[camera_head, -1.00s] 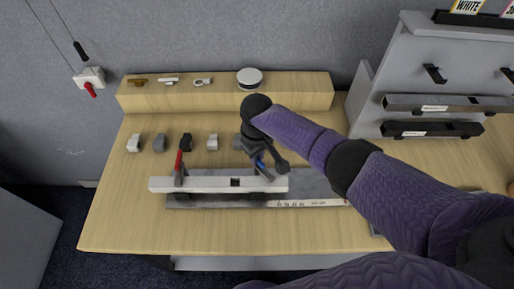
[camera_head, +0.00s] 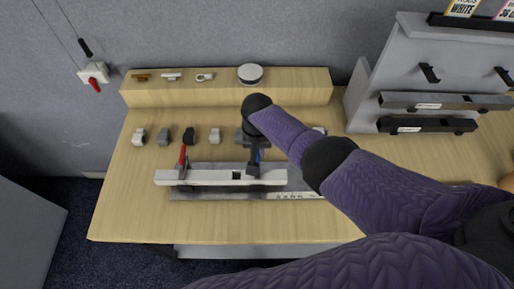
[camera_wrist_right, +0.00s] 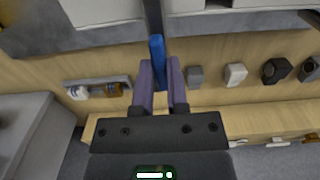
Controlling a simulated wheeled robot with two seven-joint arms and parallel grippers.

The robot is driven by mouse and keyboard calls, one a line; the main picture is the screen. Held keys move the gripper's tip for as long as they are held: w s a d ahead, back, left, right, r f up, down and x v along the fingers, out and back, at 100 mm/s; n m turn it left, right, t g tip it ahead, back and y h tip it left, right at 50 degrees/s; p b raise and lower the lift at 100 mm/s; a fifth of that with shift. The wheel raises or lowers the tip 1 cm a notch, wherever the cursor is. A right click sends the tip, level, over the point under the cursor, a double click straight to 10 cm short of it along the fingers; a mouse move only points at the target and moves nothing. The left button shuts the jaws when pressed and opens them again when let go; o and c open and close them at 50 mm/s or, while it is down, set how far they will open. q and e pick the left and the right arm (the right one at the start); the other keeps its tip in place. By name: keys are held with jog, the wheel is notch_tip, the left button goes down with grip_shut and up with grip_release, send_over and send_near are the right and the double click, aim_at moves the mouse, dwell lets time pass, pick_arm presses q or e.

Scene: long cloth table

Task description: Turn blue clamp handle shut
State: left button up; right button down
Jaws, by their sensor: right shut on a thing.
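The blue clamp handle (camera_head: 261,154) is mostly hidden by my right gripper in the head view, at the right part of a pale bar (camera_head: 210,178). In the right wrist view the blue handle (camera_wrist_right: 157,48) stands between the fingertips. My right gripper (camera_head: 254,170) points down over the bar and is shut on this handle; its fingers also show in the wrist view (camera_wrist_right: 160,66). A red clamp handle (camera_head: 182,156) stands upright at the bar's left part. My left gripper is not in view.
Several small blocks (camera_head: 189,136) stand in a row behind the bar. A wooden step (camera_head: 225,91) at the back carries small parts and a round disc (camera_head: 250,73). A grey rack (camera_head: 440,65) with dark bars stands at right. The table's front left is clear.

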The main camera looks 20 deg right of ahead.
jog(key=shift+w+r, duration=0.1)
dwell(0.4)
jog(key=c, duration=0.6)
grip_release()
jog(key=shift+c, duration=0.2)
notch_tip(320, 180, up, 10)
jog(key=p, duration=0.5)
jog(key=shift+p, duration=0.35)
